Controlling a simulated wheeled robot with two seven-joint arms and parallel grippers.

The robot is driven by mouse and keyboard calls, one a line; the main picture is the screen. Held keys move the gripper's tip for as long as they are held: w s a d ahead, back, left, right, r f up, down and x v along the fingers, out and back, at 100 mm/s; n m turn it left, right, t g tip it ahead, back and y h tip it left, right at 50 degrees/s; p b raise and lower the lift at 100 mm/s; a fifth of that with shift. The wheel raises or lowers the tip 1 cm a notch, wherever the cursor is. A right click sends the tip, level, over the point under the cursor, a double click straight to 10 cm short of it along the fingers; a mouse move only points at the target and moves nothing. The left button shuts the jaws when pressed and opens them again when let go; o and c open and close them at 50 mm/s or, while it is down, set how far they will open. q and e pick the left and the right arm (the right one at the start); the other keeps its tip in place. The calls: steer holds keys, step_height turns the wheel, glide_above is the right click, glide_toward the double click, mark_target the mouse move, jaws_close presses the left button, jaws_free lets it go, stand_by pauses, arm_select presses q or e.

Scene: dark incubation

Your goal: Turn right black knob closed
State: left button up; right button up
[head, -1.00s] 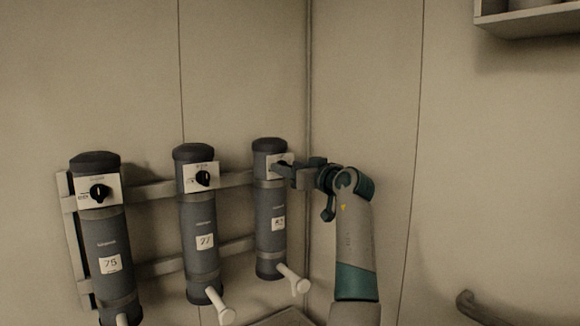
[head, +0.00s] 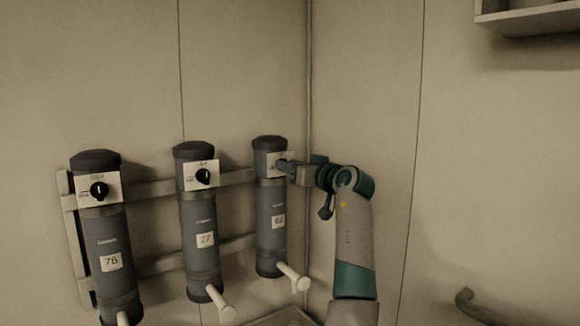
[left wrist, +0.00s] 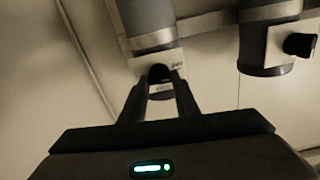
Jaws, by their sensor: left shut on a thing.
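The right black knob (left wrist: 158,74) sits on a white plate (left wrist: 174,72) near the top of the right grey cylinder (head: 270,215). My left gripper (left wrist: 157,78) is shut on this knob, with one finger on each side of it. In the head view the left gripper (head: 283,166) reaches the plate from the right and hides most of the knob. The knob's exact angle cannot be told. My right gripper is in neither view.
Two similar cylinders, the middle one (head: 203,240) and the left one (head: 109,245), stand to the left with black knobs. All are on a wall rack (head: 150,192). White handles (head: 293,278) stick out below. A wall corner is close behind; a shelf (head: 530,22) hangs upper right.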

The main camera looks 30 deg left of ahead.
arm_select(q)
steer(key=shift+w+d+f+m+p, duration=0.1)
steer(key=shift+m+p, duration=2)
steer(key=shift+m, duration=2.1)
steer(key=shift+w+m+p, duration=0.1)
steer(key=shift+m+p, duration=2)
steer(key=shift+m, duration=2.1)
steer(key=o, duration=1)
steer(key=shift+o, duration=0.2)
steer(key=shift+f, duration=0.1)
steer(key=shift+d, duration=0.15)
